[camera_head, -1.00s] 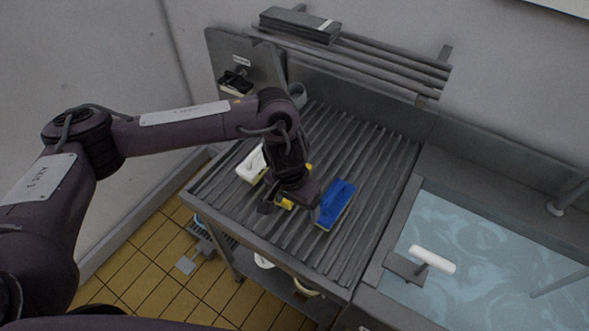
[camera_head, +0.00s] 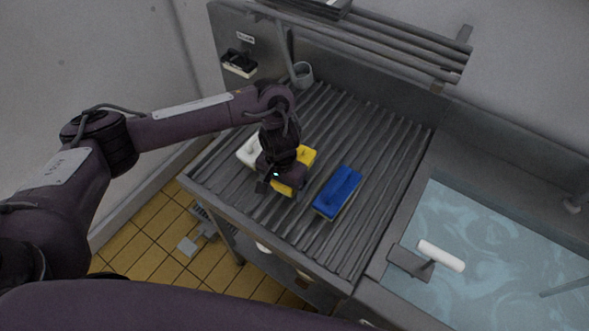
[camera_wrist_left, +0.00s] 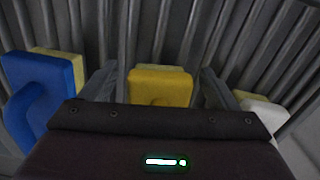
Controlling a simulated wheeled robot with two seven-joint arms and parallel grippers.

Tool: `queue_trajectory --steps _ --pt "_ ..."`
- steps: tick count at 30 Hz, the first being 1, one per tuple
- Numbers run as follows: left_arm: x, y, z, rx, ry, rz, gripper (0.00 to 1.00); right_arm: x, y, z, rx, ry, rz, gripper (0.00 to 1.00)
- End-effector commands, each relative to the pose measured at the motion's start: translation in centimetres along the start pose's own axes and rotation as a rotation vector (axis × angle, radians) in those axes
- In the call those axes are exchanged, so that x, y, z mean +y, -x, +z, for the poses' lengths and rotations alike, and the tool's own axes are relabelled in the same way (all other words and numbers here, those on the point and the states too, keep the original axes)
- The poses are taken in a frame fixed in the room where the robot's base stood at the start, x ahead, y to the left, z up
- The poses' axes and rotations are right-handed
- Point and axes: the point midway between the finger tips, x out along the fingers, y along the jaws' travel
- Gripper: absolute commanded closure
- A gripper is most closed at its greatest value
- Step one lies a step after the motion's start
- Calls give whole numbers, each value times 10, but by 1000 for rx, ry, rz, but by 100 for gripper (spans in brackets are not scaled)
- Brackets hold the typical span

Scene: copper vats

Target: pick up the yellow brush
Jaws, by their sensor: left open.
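The yellow brush (camera_head: 307,156) lies on the ribbed metal drainboard (camera_head: 375,150), between a white brush (camera_head: 249,151) and a blue brush (camera_head: 338,191). My left gripper (camera_head: 280,190) is above it and hides its middle in the head view. In the left wrist view the yellow brush (camera_wrist_left: 160,86) shows between the two fingers of my left gripper (camera_wrist_left: 158,92), with one finger on each side. The gripper is open. Whether the fingers touch the brush cannot be told. My right gripper is not in view.
The blue brush (camera_wrist_left: 40,85) and the white brush (camera_wrist_left: 262,113) flank the fingers closely in the left wrist view. A water-filled sink (camera_head: 480,235) is at the right.

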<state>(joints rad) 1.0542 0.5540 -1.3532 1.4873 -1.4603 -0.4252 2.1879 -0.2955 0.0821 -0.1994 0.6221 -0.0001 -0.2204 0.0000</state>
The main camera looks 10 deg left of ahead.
Motion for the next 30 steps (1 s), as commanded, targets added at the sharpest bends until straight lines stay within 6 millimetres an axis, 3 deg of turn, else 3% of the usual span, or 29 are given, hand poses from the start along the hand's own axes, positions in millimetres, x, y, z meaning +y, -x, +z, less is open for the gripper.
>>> queue_trajectory --steps 3,15,25,30 --pt "0 1 0 1 0 0 18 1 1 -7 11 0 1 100" --pt "0 1 0 1 0 0 71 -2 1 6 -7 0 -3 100" --pt "0 6 -1 3 -1 -1 71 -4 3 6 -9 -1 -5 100" --pt "-1 25 -2 7 -2 -2 71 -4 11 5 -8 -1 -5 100"
